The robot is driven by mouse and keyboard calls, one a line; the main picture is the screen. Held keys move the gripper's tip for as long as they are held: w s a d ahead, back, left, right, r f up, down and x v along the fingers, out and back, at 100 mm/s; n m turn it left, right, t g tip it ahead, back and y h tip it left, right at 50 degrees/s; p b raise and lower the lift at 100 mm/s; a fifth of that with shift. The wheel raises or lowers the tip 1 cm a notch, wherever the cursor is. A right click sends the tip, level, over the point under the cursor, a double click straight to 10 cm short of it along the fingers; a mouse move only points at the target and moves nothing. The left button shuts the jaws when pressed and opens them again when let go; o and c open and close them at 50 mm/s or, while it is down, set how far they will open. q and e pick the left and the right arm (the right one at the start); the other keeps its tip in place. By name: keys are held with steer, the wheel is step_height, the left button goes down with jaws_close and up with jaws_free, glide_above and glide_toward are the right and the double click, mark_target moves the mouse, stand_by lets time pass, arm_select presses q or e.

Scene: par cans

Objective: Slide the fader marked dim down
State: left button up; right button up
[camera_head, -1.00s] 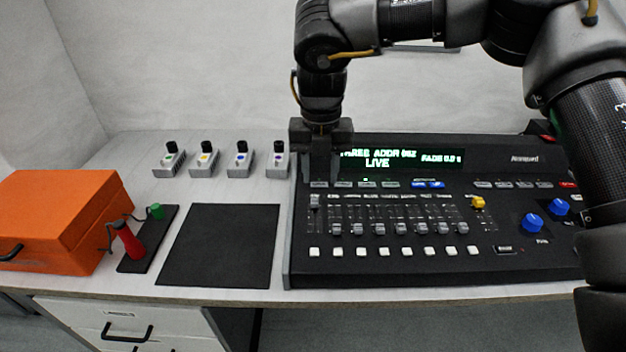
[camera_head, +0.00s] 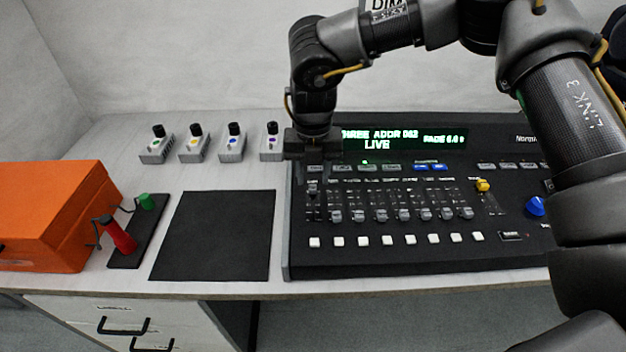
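A black lighting console (camera_head: 400,262) stands on the table with a row of faders. Most grey fader caps (camera_head: 380,215) sit low in their slots. The leftmost fader (camera_head: 313,191) has its cap higher up, just below my gripper. The fader labels are too small to read, so I cannot tell which is marked dim. My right gripper (camera_head: 314,172) points down over the console's upper left part. Its fingers overlap in this view, and contact with a cap cannot be told. My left gripper is out of view.
The lit screen (camera_head: 400,138) reads LIVE. Several small knob boxes (camera_head: 194,148) stand behind a black mat (camera_head: 215,240). An orange case (camera_head: 50,220) and a base with a red handle (camera_head: 118,236) are at left. My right arm covers the console's right side.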

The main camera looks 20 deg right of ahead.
mark_target(313, 189)
steer(key=shift+f, duration=1.25)
jaws_close()
